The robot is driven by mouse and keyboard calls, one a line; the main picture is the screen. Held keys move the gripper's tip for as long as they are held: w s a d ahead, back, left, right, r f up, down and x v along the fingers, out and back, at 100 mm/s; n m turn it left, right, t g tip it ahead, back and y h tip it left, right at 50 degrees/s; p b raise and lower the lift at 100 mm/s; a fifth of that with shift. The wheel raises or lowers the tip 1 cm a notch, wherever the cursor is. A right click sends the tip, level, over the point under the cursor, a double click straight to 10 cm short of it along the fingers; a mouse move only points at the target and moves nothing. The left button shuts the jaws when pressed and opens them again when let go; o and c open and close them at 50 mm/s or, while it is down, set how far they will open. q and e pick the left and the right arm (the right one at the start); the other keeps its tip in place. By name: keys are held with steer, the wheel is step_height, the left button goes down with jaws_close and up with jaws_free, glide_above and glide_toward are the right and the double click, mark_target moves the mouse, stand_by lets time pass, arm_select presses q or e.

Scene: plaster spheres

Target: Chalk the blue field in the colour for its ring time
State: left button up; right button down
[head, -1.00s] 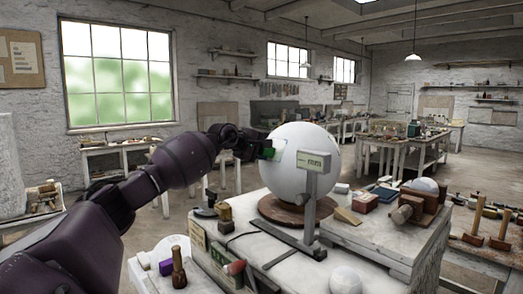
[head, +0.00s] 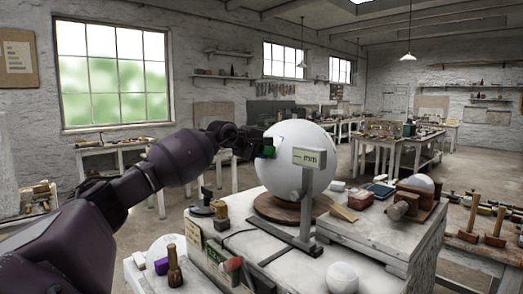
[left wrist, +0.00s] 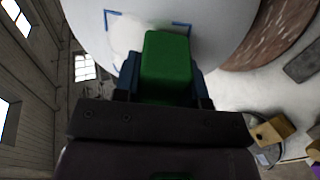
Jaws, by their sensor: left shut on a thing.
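A large white plaster sphere (head: 290,175) stands on a round brown base on the bench. My left gripper (head: 258,146) is at the sphere's upper left side, shut on a green chalk block (head: 268,151). In the left wrist view the green chalk (left wrist: 166,62) points at the sphere's surface (left wrist: 225,18). Blue corner marks (left wrist: 150,13) bound a field there, and the chalk and gripper hide its lower part. A paler patch shows inside the field. I cannot tell whether the chalk touches the sphere. My right gripper is not in view.
A gauge with a "mm" display (head: 309,158) stands on a post before the sphere.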

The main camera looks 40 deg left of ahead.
arm_select(q)
steer(key=shift+w+a, duration=0.15)
steer(key=shift+a, duration=0.75)
stand_by(0.6)
steer(key=shift+d, duration=0.1)
steer(key=shift+d, duration=0.8)
steer(key=shift+a, duration=0.1)
steer(key=shift+a+r, duration=0.15)
steer(key=shift+a, duration=0.5)
steer(key=shift+w+a+p, duration=0.25)
steer(key=shift+a+p, duration=0.45)
steer(key=shift+a, duration=0.45)
